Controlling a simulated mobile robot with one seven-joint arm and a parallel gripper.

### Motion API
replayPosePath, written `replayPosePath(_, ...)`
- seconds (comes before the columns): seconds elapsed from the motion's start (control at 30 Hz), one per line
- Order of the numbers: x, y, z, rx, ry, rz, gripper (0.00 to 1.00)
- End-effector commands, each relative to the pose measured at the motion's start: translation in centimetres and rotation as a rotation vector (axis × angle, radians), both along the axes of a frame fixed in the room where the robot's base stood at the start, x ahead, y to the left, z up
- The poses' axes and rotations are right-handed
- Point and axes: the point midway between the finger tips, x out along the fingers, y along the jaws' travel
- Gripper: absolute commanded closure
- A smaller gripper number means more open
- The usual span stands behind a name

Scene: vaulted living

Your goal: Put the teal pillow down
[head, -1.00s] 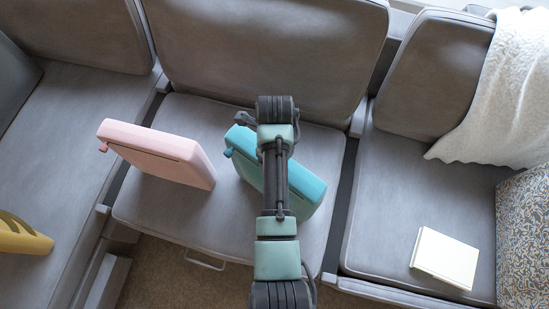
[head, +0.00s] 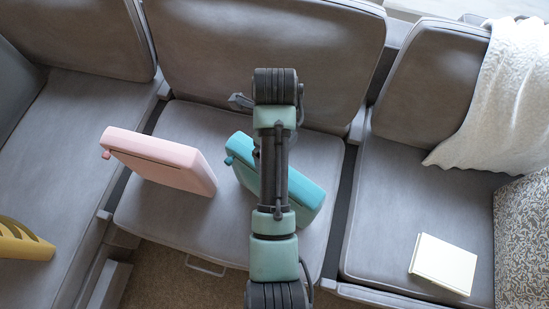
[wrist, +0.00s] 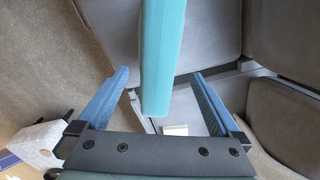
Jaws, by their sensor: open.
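The teal pillow (head: 307,194) looks like a thick slab and stands on edge, slightly tilted, on the middle grey seat. My arm crosses in front of it in the head view and hides its middle. In the wrist view the pillow (wrist: 161,45) runs down between the two blue fingers of my gripper (wrist: 160,76). The fingers are wide apart, with a gap on each side of the pillow. In the head view the fingers are hidden behind my arm.
A pink pillow (head: 165,163) stands to the left on the same middle seat (head: 190,112). A yellow object (head: 22,243) is at the far left. A cream book (head: 443,264) lies on the right seat. A white blanket (head: 500,110) and a patterned cushion (head: 523,235) are at the far right.

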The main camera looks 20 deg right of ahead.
Motion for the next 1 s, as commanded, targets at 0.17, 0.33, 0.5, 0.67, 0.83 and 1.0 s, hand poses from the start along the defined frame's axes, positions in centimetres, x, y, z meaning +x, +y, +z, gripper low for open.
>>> replayPosePath(0.17, 0.0, 0.0, 2.2, -0.001, -0.001, -0.001, 0.00)
replayPosePath(0.33, 0.0, 0.0, 2.7, 0.000, 0.001, -0.001, 0.00)
replayPosePath(0.5, 0.1, 0.0, 2.7, -0.003, -0.005, 0.005, 0.00)
replayPosePath(0.67, 3.3, -0.4, 5.3, -0.062, -0.159, 0.165, 0.00)
replayPosePath(0.83, 10.5, -0.5, 14.6, -0.320, -0.529, 0.585, 0.00)
replayPosePath(1.0, 14.8, 1.0, 28.3, -0.788, -0.851, 0.995, 0.00)
